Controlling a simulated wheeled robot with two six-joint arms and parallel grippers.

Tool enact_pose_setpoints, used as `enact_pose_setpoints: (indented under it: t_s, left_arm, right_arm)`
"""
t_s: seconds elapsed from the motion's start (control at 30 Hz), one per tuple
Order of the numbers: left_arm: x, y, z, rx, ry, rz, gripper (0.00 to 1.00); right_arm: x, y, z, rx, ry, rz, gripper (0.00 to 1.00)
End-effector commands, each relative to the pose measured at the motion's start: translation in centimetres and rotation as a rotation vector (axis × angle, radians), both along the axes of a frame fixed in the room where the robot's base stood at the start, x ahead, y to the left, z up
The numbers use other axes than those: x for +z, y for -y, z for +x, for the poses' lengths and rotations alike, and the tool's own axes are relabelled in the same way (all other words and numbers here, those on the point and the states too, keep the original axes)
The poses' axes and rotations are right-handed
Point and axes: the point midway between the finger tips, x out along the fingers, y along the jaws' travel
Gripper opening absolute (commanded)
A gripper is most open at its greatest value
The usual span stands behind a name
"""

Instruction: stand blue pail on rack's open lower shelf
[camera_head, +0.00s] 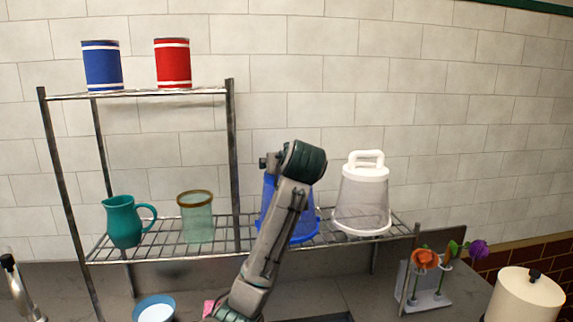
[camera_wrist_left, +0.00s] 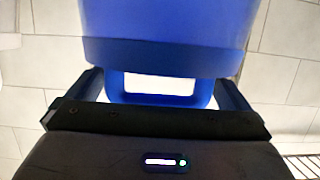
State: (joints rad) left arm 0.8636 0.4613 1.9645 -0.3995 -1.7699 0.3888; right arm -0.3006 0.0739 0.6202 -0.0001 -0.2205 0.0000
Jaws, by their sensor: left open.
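The blue pail (camera_head: 304,228) is upright at the rack's open lower shelf (camera_head: 165,250), left of the white-topped pail; its base appears to rest on the wires. My left arm crosses in front and hides much of it. In the left wrist view the blue pail (camera_wrist_left: 165,30) fills the top, with its looped handle (camera_wrist_left: 198,101) between the two fingers of my left gripper (camera_wrist_left: 160,90). The fingers are spread, one on each side of the handle, with small gaps. The fingertips are hidden in the head view. My right gripper is out of view.
A clear pail with white handle (camera_head: 362,205) stands close right of the blue one. A teal pitcher (camera_head: 123,222) and green glass (camera_head: 197,220) are on the shelf's left. Blue (camera_head: 102,66) and red (camera_head: 173,64) cans stand on top. Flowers (camera_head: 425,258) stand lower right.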

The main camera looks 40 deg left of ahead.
Motion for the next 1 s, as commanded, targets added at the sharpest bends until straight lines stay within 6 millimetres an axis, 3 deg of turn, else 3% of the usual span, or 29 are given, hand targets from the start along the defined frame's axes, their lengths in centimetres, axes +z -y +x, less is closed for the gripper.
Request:
enact_pose_setpoints:
  t_s: [0.3,0.5,1.0]
  left_arm:
    - [1.7,5.1,-3.8,-0.006,0.008,-0.003,1.00]
    - [2.8,7.4,-5.8,-0.004,0.004,-0.002,1.00]
    - [3.3,8.4,-6.7,-0.001,0.000,0.000,1.00]
  right_arm:
    - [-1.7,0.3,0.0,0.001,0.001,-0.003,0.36]
    - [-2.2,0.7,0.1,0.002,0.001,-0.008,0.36]
    - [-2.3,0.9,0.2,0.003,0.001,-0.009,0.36]
